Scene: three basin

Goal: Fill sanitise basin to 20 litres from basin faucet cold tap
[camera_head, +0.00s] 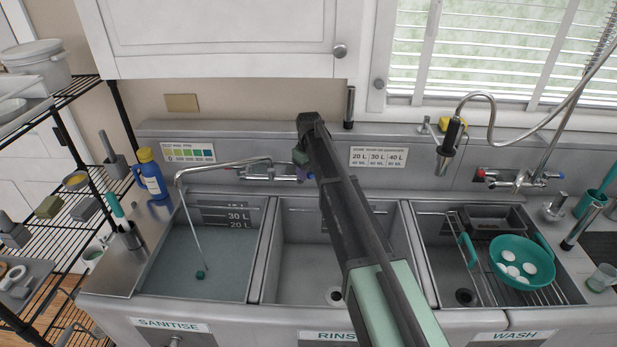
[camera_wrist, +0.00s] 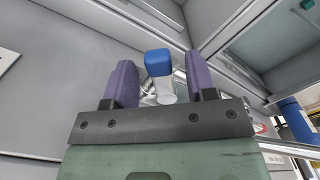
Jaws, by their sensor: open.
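The sanitise basin (camera_head: 200,317) is the left of three, with a dark level scale showing 30 L and 20 L marks on its back wall. Bluish water (camera_head: 190,255) appears to lie in it, near the 20 L mark. The basin faucet (camera_head: 225,164) has its spout turned over this basin. Contact is unclear.
The rinse basin (camera_head: 336,335) is in the middle. The wash basin (camera_head: 500,334) at right holds a rack with a teal colander of white items. A blue bottle (camera_head: 150,178) stands left of the faucet. A hose sprayer (camera_head: 447,145) hangs at right. A wire shelf is at far left.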

